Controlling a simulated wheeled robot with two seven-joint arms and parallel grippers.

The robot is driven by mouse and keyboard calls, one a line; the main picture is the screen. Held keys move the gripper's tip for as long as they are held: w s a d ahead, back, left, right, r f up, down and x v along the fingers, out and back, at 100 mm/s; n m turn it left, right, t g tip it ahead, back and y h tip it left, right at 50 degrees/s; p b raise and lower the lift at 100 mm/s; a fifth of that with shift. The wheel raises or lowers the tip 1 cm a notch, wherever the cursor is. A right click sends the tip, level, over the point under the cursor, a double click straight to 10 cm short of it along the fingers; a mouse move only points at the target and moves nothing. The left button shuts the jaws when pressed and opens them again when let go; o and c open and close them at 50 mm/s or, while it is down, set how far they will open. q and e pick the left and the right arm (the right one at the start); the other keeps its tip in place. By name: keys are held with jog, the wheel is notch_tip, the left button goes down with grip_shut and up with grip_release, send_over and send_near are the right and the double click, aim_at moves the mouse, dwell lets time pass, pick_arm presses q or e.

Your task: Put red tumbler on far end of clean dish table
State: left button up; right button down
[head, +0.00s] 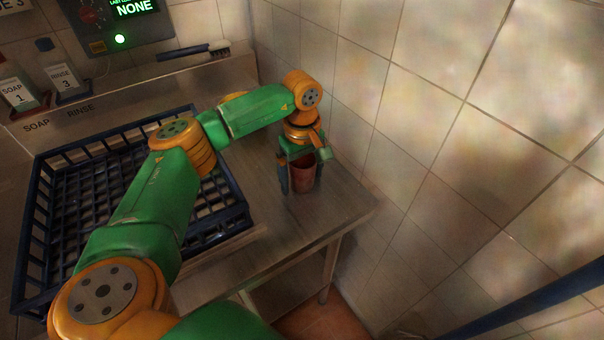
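The red tumbler (304,178) is upright at the right end of the steel dish table (345,207), near the tiled wall. My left gripper (302,177) points down over it, with one finger on each side of the tumbler. I cannot tell whether the fingers press on it or stand slightly apart. The tumbler's base looks at or very close to the table top; contact is not clear. The gripper body hides part of its rim. My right gripper is not in view.
A dark blue dish rack (222,232) stands on the left, partly behind my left arm. The tiled wall (430,130) closes off the right. Bare table lies in front of the tumbler.

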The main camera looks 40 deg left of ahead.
pick_arm(q)
jog(key=shift+r, duration=0.1)
notch_tip(320, 180, up, 12)
jog(key=shift+r, duration=0.15)
dwell(0.4)
